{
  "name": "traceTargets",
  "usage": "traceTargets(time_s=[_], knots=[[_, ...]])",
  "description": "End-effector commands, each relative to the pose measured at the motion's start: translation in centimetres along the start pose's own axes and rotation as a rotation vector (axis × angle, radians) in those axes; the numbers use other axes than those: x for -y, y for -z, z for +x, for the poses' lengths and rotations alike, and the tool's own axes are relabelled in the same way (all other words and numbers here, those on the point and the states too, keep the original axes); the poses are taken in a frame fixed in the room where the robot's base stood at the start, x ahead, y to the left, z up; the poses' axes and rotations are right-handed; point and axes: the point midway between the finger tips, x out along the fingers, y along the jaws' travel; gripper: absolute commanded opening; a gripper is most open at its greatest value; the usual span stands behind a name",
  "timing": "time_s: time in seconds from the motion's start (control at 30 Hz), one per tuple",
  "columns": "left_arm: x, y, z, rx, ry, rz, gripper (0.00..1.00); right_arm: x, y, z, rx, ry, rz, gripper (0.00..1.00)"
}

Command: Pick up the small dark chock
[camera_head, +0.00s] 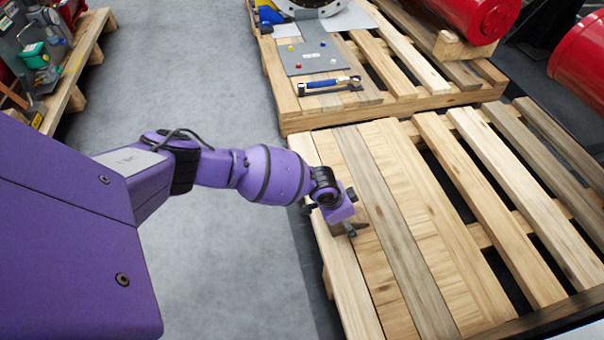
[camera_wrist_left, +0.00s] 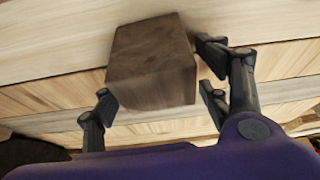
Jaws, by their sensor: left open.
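The small dark chock (camera_wrist_left: 152,62) is a dark brown block. In the left wrist view it lies at upper centre over light wooden boards. My left gripper (camera_wrist_left: 160,92) is open, with its dark fingers on either side of the block's near end. The right fingers are close to the block's side; I cannot tell whether they touch it. In the head view my left gripper (camera_head: 350,226) is low over the left part of the near pallet (camera_head: 440,230). My right gripper is not in view.
A second pallet (camera_head: 400,97) behind holds a grey plate (camera_head: 310,58), a blue-handled tool (camera_head: 325,84) and a red cylinder (camera_head: 470,18). Another red cylinder (camera_head: 580,70) is at the right edge. The near pallet has open gaps between slats and is otherwise clear.

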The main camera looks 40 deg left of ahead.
Motion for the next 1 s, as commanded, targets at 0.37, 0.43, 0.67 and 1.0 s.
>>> traceTargets(time_s=[0.37,0.43,0.67,1.0], knots=[[0.1,0.5,-0.3,-0.006,0.002,0.002,0.39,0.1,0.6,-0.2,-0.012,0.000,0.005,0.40],[0.1,0.5,-0.3,-0.006,0.002,0.002,0.29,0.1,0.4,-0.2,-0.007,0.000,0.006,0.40],[0.1,0.6,-0.3,-0.007,0.002,0.002,0.13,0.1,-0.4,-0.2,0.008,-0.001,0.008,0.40],[0.2,1.1,-1.7,-0.007,0.003,0.001,0.13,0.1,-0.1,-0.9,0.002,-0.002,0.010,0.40]])
